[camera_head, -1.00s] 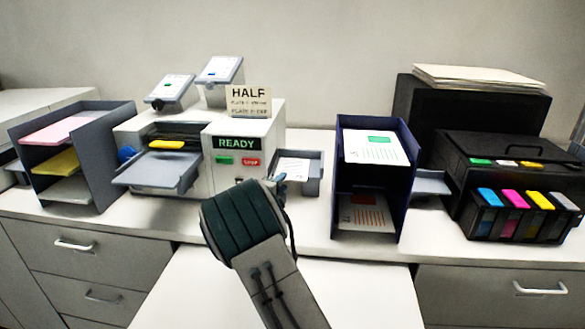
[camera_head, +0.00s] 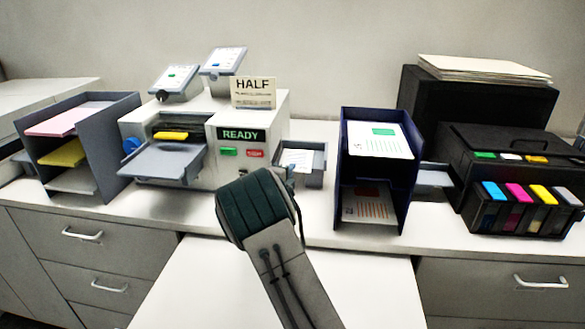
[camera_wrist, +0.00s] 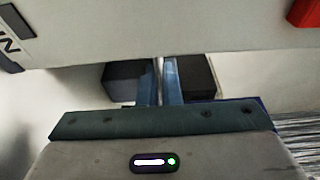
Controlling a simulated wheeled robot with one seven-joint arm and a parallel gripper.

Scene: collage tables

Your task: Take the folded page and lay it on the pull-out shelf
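A white sheet with printed lines (camera_head: 298,159), which looks like the folded page, lies in the small grey side tray (camera_head: 315,179) right of the READY machine. The white pull-out shelf (camera_head: 195,285) extends in front of the counter, bare where visible. My wrist hides part of it. My gripper is mostly hidden behind my wrist in the head view, close in front of the tray. In the wrist view my gripper (camera_wrist: 159,75) shows two blue fingers with a narrow gap. A pale surface hides their far ends, so I cannot tell whether they hold the page.
The READY machine (camera_head: 205,190) has a grey front tray (camera_head: 160,163). A navy two-level rack (camera_head: 410,160) with printed sheets stands to the right. A grey paper rack (camera_head: 118,150) stands left. A black cartridge unit (camera_head: 500,165) stands far right.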

